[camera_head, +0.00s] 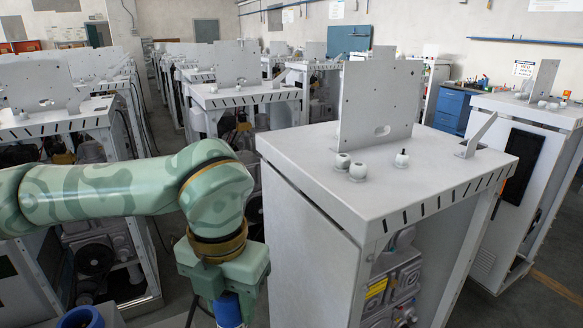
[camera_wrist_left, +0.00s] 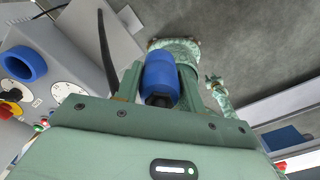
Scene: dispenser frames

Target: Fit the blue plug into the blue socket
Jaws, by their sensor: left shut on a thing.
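My left gripper (camera_head: 228,298) points down near the bottom middle of the head view. It is shut on the blue plug (camera_head: 228,314), whose lower part is cut off by the frame edge. In the left wrist view the plug (camera_wrist_left: 160,78) sits between the two fingers of the gripper (camera_wrist_left: 161,88). The blue socket (camera_head: 97,316) is a thick ring at the bottom left of the head view, partly cut off. In the left wrist view the socket (camera_wrist_left: 37,62) is on a grey panel at the left, well apart from the plug. My right gripper is not in view.
The socket's panel carries white dials (camera_wrist_left: 69,95) and a yellow and red button (camera_wrist_left: 11,109). A dark cable (camera_wrist_left: 105,50) hangs beside the gripper. A tall grey dispenser frame (camera_head: 315,235) stands close at the right of my arm. More frames stand behind.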

